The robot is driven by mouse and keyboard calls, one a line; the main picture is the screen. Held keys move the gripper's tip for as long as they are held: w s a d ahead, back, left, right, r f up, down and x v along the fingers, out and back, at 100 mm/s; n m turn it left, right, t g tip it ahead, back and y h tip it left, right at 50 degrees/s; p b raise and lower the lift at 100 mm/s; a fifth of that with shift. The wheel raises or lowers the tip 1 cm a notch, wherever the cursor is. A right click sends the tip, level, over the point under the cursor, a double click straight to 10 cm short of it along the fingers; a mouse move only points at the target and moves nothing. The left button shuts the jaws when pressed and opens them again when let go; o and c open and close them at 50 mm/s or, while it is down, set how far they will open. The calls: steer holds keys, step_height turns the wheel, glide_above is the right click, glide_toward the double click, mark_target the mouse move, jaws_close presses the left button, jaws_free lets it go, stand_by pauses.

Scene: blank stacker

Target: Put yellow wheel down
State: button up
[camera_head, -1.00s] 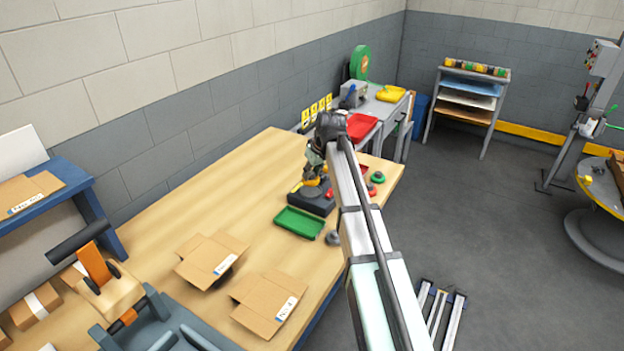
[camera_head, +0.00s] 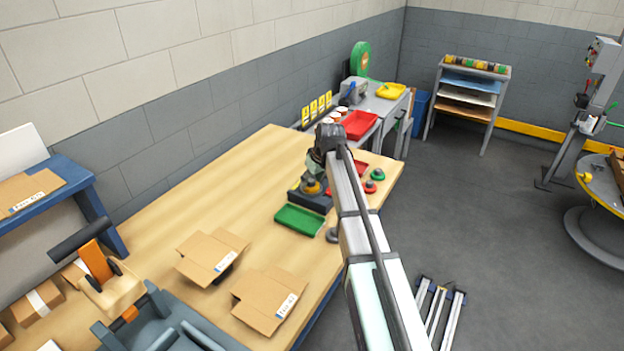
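The yellow wheel (camera_head: 311,188) is small and partly hidden; it shows at the top of a dark block (camera_head: 316,204) on the wooden table (camera_head: 225,190). My gripper (camera_head: 313,176) is directly above the yellow wheel, at the end of my arm. Its fingers are too small and too hidden by the arm to tell whether they are open or shut. I cannot tell whether they touch the wheel.
A green tray (camera_head: 299,220) lies in front of the block. A red wheel (camera_head: 370,187), a green wheel (camera_head: 378,174) and a grey wheel (camera_head: 332,235) stand to the right of my arm or beside it. Open cardboard boxes (camera_head: 208,256) lie nearer on the table.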

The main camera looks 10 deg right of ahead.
steer(key=shift+r, duration=0.1)
steer(key=shift+r, duration=0.25)
steer(key=b+v, duration=0.2)
steer(key=v, duration=1)
